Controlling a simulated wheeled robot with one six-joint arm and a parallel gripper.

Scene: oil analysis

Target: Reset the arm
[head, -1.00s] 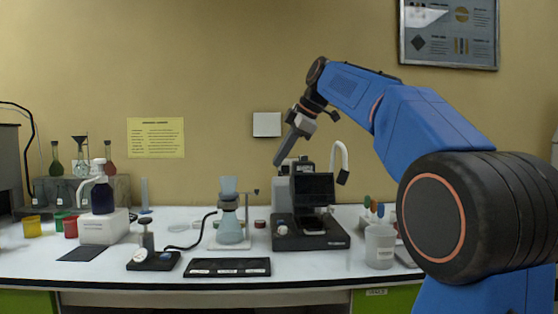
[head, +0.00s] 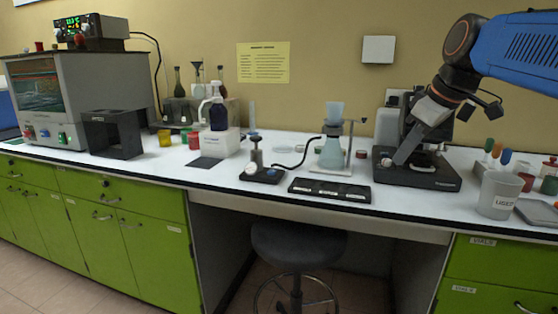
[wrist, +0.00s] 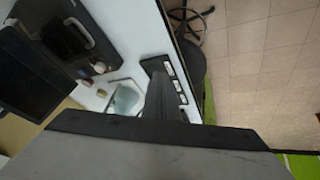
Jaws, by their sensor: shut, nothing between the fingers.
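My blue arm reaches in from the upper right of the head view. My gripper (head: 403,157) points down and to the left, in front of the black instrument (head: 418,174) on the bench as seen from the head. Its fingers are together and hold nothing. In the wrist view, the grey gripper body fills the bottom and the dark shut fingers (wrist: 165,98) point up the picture, over the bench.
A glass flask on a stand (head: 331,152) and a black labelled tray (head: 330,190) are left of the instrument. A white cup (head: 497,195) stands to the right. A round stool (head: 298,243) is under the bench. A grey machine (head: 72,98) stands far left.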

